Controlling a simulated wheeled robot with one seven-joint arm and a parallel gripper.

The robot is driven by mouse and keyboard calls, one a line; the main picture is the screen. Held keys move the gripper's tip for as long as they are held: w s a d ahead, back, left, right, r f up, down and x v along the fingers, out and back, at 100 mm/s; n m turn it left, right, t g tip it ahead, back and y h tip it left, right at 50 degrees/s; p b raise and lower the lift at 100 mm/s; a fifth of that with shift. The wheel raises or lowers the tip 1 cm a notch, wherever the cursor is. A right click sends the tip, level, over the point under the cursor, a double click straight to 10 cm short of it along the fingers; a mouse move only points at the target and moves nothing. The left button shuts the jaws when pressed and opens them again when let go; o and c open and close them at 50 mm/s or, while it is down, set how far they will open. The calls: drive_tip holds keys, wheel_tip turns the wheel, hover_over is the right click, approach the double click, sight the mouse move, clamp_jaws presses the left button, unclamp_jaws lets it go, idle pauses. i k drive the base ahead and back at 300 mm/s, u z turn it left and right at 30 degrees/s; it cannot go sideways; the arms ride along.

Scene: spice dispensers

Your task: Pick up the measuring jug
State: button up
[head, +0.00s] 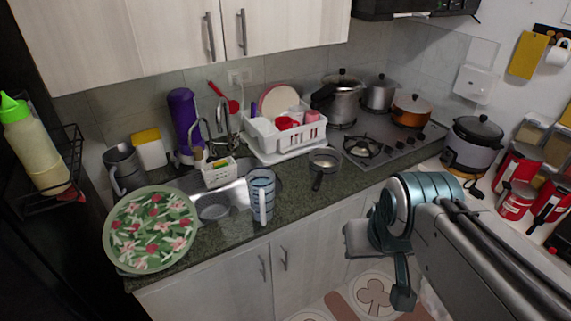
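The measuring jug (262,197) is a tall bluish see-through vessel with markings and a pale handle facing the front. It stands upright near the front edge of the dark green counter (228,232), right of the sink. My gripper (383,262) is in front of the counter, to the right of the jug and well apart from it. Its grey and teal parts are seen at an angle, and whether its fingers are open or shut is unclear. No object shows in it.
A round floral tray (152,230) stands left of the jug. A small bowl (214,207) is close on its left, a small pot (324,162) behind right. A utensil holder (219,173) and dish rack (284,134) are behind. Cabinet doors (300,260) are below.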

sight(261, 180)
drive_tip(key=i, duration=0.85)
drive_tip(key=z, duration=0.05)
